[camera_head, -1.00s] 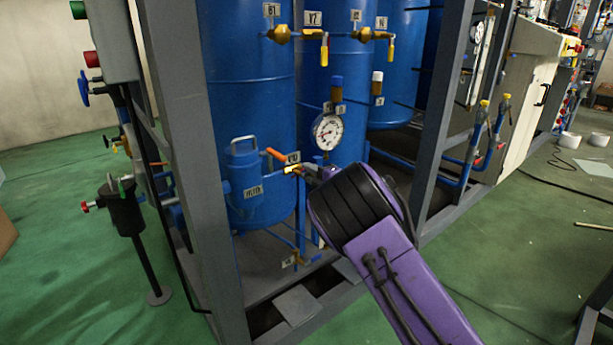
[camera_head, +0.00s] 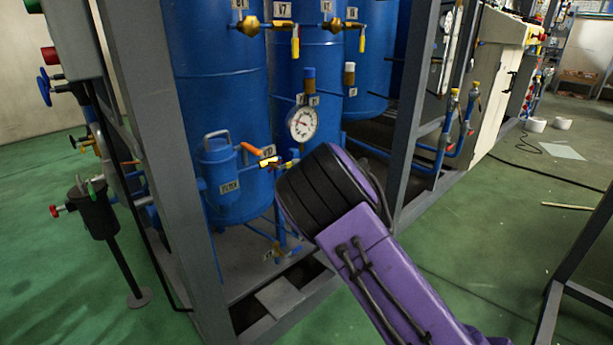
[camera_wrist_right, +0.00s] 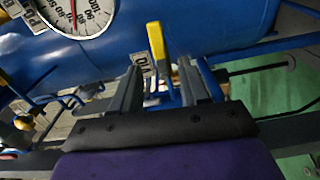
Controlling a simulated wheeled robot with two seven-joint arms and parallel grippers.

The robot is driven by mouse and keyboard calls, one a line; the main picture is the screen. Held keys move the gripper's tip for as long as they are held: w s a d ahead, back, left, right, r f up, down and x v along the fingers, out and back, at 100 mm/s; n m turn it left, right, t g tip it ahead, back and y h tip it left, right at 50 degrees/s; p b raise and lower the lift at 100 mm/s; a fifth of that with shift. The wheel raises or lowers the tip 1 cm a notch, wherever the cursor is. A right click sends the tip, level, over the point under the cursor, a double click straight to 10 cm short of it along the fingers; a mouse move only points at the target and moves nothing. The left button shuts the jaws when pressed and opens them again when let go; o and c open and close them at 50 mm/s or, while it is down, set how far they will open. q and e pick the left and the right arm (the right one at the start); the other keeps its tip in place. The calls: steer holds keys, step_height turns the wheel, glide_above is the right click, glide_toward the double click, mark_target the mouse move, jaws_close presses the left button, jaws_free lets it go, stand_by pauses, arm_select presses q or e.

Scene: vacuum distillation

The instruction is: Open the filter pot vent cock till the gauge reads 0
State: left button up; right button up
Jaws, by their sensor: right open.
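The blue filter pot (camera_head: 222,172) with a loop handle stands in front of a tall blue tank in the head view. An orange cock handle (camera_head: 248,150) slants from the pipe at its upper right, beside a small tag. The white round gauge (camera_head: 302,123) is above and right of it; its reading is too small to make out. My right gripper is hidden behind its own purple wrist in the head view. In the wrist view the right gripper (camera_wrist_right: 162,85) is open, with a yellow handle (camera_wrist_right: 187,72) between or just beyond its fingers. My left gripper is out of view.
A grey frame post (camera_head: 188,170) stands left of the pot, and another post (camera_head: 418,110) stands to the right. Yellow-handled valves (camera_head: 295,42) are above. A black pot on a stand (camera_head: 98,212) is at the left.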

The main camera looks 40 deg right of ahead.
steer(key=s, duration=0.4)
steer(key=shift+s+d, duration=0.25)
steer(key=shift+s, duration=0.05)
